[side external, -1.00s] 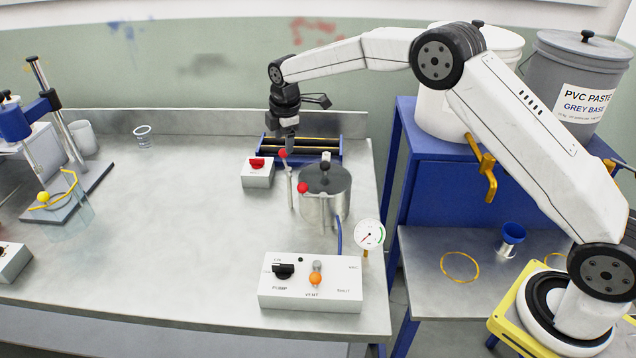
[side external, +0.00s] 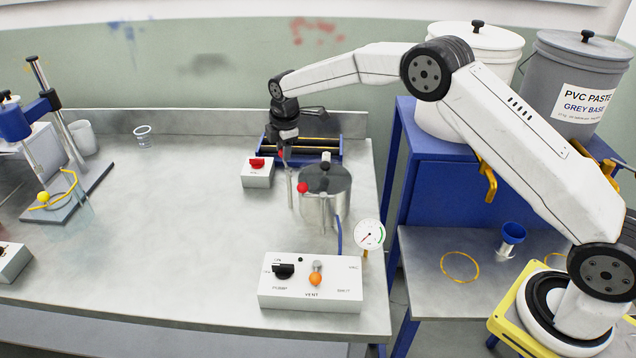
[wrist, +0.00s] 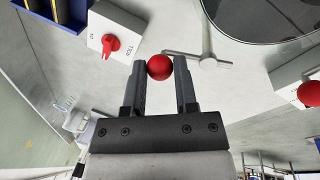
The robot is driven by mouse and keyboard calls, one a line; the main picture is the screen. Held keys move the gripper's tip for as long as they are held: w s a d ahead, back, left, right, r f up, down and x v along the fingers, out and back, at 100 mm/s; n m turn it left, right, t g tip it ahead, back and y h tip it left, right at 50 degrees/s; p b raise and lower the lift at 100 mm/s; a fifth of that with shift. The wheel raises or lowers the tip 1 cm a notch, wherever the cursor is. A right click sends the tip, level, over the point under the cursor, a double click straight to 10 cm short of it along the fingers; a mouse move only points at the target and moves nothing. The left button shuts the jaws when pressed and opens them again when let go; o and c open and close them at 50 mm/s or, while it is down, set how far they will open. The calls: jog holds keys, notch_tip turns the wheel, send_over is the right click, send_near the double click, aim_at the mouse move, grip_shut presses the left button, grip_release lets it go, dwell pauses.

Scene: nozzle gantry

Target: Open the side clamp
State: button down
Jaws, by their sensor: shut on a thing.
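My gripper (side external: 285,151) is shut on a red ball knob (wrist: 160,67), held between its two fingertips in the wrist view. In the side view the fingers mostly hide this knob, which tops a thin metal post left of the round metal pot (side external: 325,207). A metal lever bar (wrist: 205,60) lies beyond the knob in the wrist view. A second red ball knob (side external: 302,188) is at the pot's front left; a red knob also shows at the right edge of the wrist view (wrist: 311,93). The clamp's contact with the pot is too small to tell.
A white box with a red switch (side external: 257,170) stands left of the post. A blue-framed roller unit (side external: 330,150) is behind. The control box (side external: 310,290) with an orange-tipped lever and the gauge (side external: 369,234) are in front. The bench's left middle is clear.

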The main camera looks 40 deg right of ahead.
jog(key=shift+s+d+m+h, duration=0.25)
jog(key=shift+d+m, duration=0.1)
jog(key=shift+m, duration=0.75)
jog(key=shift+s+d+m+h, duration=0.15)
jog(key=shift+s+d+m, duration=0.15)
jog(key=shift+m, duration=0.8)
jog(key=shift+c, duration=2)
grip_release()
jog(key=v, duration=0.7)
jog(key=shift+r, duration=0.45)
